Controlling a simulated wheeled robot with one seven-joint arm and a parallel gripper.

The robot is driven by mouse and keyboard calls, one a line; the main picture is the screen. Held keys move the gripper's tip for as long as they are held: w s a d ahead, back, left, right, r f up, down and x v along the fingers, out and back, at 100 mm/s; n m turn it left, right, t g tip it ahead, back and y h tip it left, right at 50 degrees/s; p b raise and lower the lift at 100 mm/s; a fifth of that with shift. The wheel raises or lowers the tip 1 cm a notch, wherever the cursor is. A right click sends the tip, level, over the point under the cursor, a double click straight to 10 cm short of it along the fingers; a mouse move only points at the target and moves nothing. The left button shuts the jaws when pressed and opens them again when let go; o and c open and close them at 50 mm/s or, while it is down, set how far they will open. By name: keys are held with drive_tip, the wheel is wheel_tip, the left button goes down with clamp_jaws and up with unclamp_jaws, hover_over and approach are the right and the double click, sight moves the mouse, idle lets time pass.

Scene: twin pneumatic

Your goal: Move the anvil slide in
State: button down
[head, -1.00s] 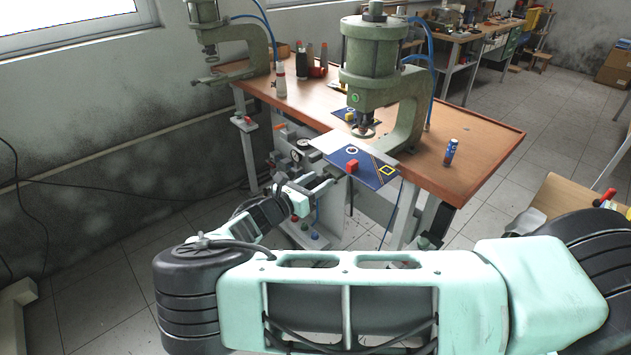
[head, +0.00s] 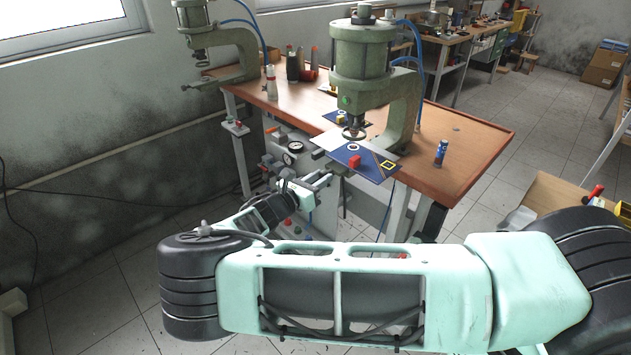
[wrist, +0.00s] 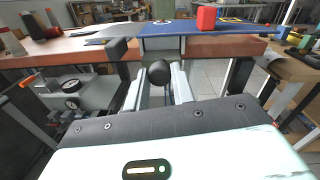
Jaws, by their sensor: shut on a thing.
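In the wrist view my gripper (wrist: 159,84) has its two fingers around a round black knob (wrist: 160,70), just below the table's front edge. How the knob joins the anvil slide is hidden. In the head view my gripper (head: 321,181) is small, at the table's near side, left of and below a blue plate (head: 371,170). This plate bears a red block (head: 355,162), a white ring and a yellow square, and lies before the green press (head: 362,60). I cannot tell clearly which part is the anvil slide.
A grey plate (head: 325,142) lies left of the blue plate. A small blue can (head: 441,153) stands on the table (head: 470,140) to the right. A second press (head: 240,60) stands at the far left. A gauge unit (wrist: 70,103) is left of my fingers.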

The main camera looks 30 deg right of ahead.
drive_tip(key=c, duration=1.2)
unclamp_jaws()
drive_tip(key=shift+w+d, duration=0.1)
drive_tip(key=shift+d, duration=0.15)
drive_tip(key=shift+o, duration=0.2)
drive_tip(key=shift+a, duration=0.1)
drive_tip(key=b+v, duration=0.5)
drive_tip(key=v, duration=1.2)
drive_tip(key=shift+a, duration=0.1)
